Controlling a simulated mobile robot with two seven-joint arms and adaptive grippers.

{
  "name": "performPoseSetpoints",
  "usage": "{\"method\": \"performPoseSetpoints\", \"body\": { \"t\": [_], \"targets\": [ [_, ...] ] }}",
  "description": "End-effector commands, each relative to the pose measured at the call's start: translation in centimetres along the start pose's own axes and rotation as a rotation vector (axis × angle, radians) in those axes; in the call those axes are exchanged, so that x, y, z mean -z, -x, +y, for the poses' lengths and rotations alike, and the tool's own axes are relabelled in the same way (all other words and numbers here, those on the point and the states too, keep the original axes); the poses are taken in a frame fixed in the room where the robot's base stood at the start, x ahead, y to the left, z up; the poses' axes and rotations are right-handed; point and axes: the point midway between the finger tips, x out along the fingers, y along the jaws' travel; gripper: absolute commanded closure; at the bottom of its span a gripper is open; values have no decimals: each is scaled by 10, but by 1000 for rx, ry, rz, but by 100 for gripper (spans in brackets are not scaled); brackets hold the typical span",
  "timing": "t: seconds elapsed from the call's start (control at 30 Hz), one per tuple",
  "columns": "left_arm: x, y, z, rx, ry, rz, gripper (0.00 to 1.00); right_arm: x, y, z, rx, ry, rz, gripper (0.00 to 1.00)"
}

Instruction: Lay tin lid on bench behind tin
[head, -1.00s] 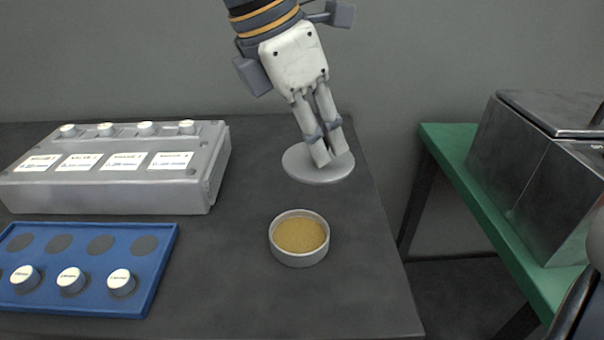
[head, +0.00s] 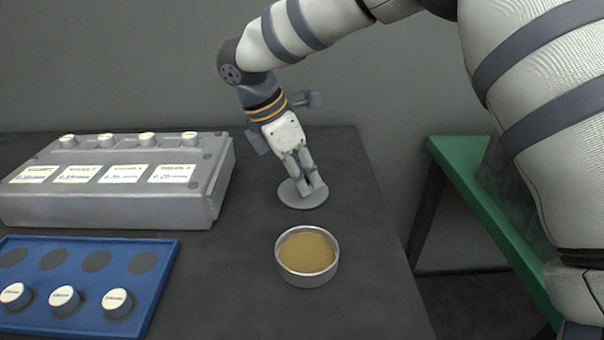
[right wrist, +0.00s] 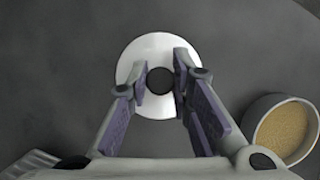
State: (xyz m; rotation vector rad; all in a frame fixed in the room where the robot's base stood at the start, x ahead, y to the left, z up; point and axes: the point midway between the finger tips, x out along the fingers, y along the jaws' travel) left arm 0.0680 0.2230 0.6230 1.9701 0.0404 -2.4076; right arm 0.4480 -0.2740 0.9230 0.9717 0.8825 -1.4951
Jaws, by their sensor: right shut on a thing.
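The tin (head: 307,256) stands open and upright on the dark bench, with a yellow-brown filling inside. It also shows at the right edge of the right wrist view (right wrist: 255,128). The round grey tin lid (head: 314,200) is behind the tin and apart from it, lying about flat. My right gripper (head: 306,187) points down over the lid and is shut on its dark central knob (right wrist: 160,81). The lid is on the bench or just above it; I cannot tell which. My left gripper is not in view.
A grey box (head: 110,212) with white knobs and labels stands left of the lid. A blue tray (head: 150,290) with white-topped pieces lies in front of it. The bench (head: 365,230) ends right of the tin. A green-topped table (head: 460,155) stands beyond a gap.

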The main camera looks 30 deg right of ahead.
Motion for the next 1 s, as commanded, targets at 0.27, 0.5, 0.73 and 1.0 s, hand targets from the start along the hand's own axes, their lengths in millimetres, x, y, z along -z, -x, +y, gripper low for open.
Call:
{"method": "performPoseSetpoints", "body": {
  "t": [0.27, 0.5, 0.73, 1.0],
  "targets": [
    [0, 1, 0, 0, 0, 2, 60, 1, -2, 0, -1, 0, 0, 60],
    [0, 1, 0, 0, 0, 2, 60, 1, -2, 0, 0, 0, 0, 60],
    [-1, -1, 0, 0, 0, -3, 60, 0, 28, 1, -5, -2, -1, 60],
    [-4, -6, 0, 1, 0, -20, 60, 1, 97, 1, -1, -1, -1, 60]
  ]
}}
